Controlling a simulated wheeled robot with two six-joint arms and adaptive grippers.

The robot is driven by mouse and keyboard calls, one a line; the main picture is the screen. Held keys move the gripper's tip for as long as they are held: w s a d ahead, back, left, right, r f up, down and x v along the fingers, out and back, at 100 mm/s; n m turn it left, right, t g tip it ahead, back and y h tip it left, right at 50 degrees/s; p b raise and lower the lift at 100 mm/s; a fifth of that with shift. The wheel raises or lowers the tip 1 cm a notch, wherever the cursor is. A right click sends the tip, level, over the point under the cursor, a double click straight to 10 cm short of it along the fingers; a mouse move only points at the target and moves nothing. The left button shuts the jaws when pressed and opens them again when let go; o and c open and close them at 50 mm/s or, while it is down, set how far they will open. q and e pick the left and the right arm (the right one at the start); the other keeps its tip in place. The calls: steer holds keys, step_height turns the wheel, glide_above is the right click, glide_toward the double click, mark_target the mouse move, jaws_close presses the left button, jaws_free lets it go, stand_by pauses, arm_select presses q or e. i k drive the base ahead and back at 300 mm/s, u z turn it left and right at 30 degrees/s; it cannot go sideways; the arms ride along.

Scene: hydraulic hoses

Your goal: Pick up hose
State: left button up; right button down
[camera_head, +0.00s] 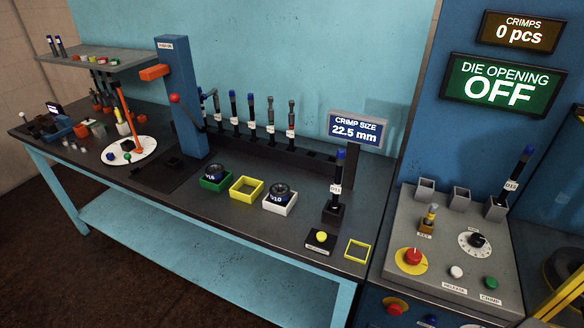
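No gripper of mine is in view. A dark coiled piece that looks like a hose (216,170) sits in a green tray (212,186) on the workbench. A similar dark coil (281,190), with a partly readable label, sits in a white tray (279,208) to its right. A yellow tray (246,188) between them looks empty. I cannot tell from this view which of the coils the task means.
A blue press (180,95) with an orange arm stands on the bench. Several upright blue-topped tools stand in a rack behind the trays. A labelled one (336,185) stands in front. A control panel (455,245) is at right. A yellow square outline (346,249) is empty.

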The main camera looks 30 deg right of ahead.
mark_target(336, 189)
steer(key=z, duration=1.2)
